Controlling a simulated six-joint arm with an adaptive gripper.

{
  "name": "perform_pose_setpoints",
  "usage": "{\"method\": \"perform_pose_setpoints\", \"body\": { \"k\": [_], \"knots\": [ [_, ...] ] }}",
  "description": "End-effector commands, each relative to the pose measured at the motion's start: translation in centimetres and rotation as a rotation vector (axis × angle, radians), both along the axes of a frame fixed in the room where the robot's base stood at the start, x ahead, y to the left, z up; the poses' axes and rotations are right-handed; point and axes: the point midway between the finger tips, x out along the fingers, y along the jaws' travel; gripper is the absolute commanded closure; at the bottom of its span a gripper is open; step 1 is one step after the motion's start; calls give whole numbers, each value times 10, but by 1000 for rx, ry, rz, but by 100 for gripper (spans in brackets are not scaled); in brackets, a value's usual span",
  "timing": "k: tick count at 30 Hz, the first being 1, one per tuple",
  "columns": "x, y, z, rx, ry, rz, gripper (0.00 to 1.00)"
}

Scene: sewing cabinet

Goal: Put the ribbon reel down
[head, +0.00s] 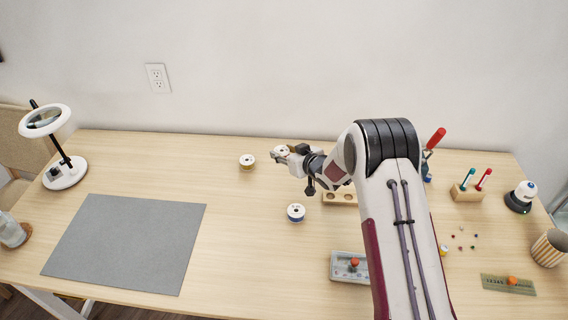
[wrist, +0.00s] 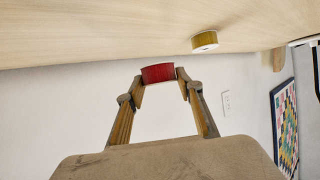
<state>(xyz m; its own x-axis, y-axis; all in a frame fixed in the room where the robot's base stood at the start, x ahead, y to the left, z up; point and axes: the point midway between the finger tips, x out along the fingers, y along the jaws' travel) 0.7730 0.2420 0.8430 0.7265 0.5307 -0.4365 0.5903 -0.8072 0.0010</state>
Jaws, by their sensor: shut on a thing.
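My gripper (wrist: 159,80) is shut on a red ribbon reel (wrist: 158,73), with one finger on each side of it. In the head view the held reel (head: 281,150) shows a pale top at the tip of my gripper, toward the back of the table. In the wrist view the table is at the top, and the reel appears against the wall, apart from the tabletop. A yellow reel (head: 247,161) stands to the left of my gripper; it also shows in the wrist view (wrist: 205,41). A blue reel (head: 296,213) stands nearer the front.
A wooden block with holes (head: 340,198) is partly hidden by my arm. A grey tray (head: 344,272) with an orange-knobbed thing lies in front. A grey mat (head: 125,243) and a ring lamp (head: 64,173) are at left. Bare tabletop (head: 240,225) lies between the mat and blue reel.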

Motion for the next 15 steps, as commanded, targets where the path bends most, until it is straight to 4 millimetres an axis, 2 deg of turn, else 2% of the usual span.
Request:
{"method": "perform_pose_setpoints", "body": {
  "k": [5,15],
  "knots": [
    [0,0,-10,1,0,0,80],
    [0,0,-11,1,0,0,80]
  ]
}}
